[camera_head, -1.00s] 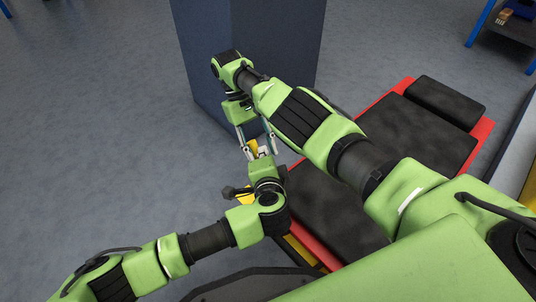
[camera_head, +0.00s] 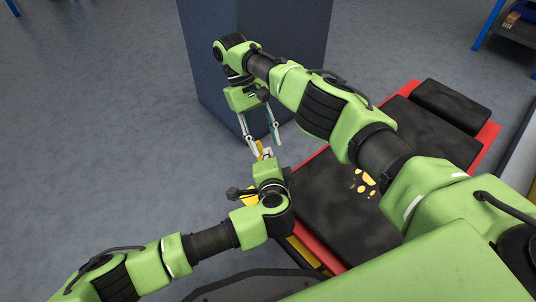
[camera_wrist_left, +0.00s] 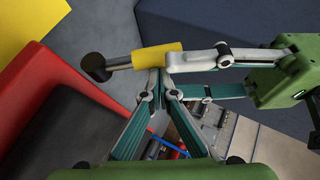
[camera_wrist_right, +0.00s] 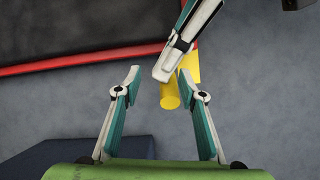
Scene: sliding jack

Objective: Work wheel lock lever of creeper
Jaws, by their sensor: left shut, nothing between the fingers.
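The creeper (camera_head: 340,215) has black pads on a red frame and lies at the right in the head view. Its lever has a yellow sleeve (camera_wrist_left: 157,56) on a grey rod with a black knob (camera_wrist_left: 95,67) in the left wrist view. My left gripper (camera_wrist_left: 157,78) is shut and empty, its tips right below the sleeve; contact is unclear. My right gripper (camera_wrist_right: 163,72) is open. The yellow sleeve (camera_wrist_right: 170,94) shows in the gap between its fingers, nearer its right finger, and it holds nothing. In the head view the two grippers' tips nearly meet.
A dark blue box-like block (camera_head: 215,70) stands behind my grippers. A yellow part (camera_head: 249,198) shows beside my left wrist. A blue-legged shelf (camera_head: 512,35) is at the far right.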

